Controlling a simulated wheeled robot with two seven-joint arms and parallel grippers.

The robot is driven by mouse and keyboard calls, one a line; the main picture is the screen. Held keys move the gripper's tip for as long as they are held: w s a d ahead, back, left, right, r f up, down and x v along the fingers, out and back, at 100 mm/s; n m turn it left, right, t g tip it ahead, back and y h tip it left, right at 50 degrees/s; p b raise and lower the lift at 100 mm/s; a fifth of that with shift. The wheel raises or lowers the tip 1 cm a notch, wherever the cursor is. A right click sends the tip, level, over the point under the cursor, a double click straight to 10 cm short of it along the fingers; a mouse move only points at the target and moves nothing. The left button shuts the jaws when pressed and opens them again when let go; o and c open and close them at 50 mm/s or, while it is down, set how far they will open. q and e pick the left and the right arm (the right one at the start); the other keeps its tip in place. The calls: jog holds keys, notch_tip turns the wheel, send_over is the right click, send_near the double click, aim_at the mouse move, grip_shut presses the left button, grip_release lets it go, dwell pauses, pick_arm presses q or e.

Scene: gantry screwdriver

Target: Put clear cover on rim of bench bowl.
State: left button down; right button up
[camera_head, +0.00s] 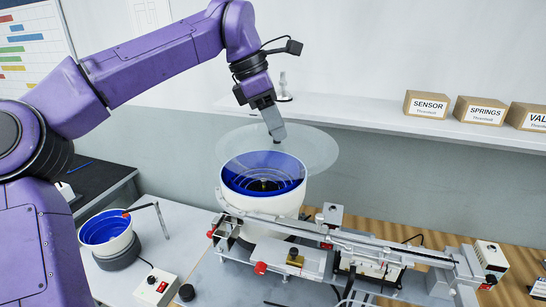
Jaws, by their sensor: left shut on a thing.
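The clear cover (318,150) is a wide, see-through disc. My left gripper (274,137) is shut on it near its middle and points downward. In the picture the cover overlaps the back of the large white bowl (262,206), which has a blue spiral inside. The cover looks held above this bowl, apart from its rim; the exact gap is hard to tell. A smaller white bowl with a blue inside (108,244) stands at the lower left. I cannot tell for certain which one is the bench bowl. My right gripper is not in view.
A gantry rail (350,240) with fixtures runs in front of and right of the large bowl. A wall shelf (370,117) behind carries cardboard boxes (478,110) at the right. A thin bent rod (162,220) and a switch box (157,286) are near the small bowl.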

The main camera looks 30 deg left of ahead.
aim_at(267, 132)
pick_arm(q)
jog(key=w+a+p, duration=0.1)
jog(key=w+a+f+p, duration=0.1)
jog(key=a, duration=0.1)
jog(key=w+a+f+p, duration=0.1)
jog(key=a, duration=0.1)
jog(key=shift+a, duration=0.25)
jog(key=w+a+f+p, duration=0.1)
jog(key=w+a+f, duration=0.1)
jog(key=f, duration=0.3)
jog(key=w+a+f+p, duration=0.1)
jog(key=w+a+f, duration=0.1)
jog(key=f, duration=0.4)
jog(key=shift+w+f, duration=0.3)
jog(key=shift+w, duration=0.15)
jog(key=c, duration=0.8)
grip_release()
jog(key=shift+o, duration=0.2)
jog(key=shift+s+r, duration=0.1)
jog(key=shift+r, duration=0.1)
jog(key=v, duration=1.3)
jog(key=shift+d, duration=0.2)
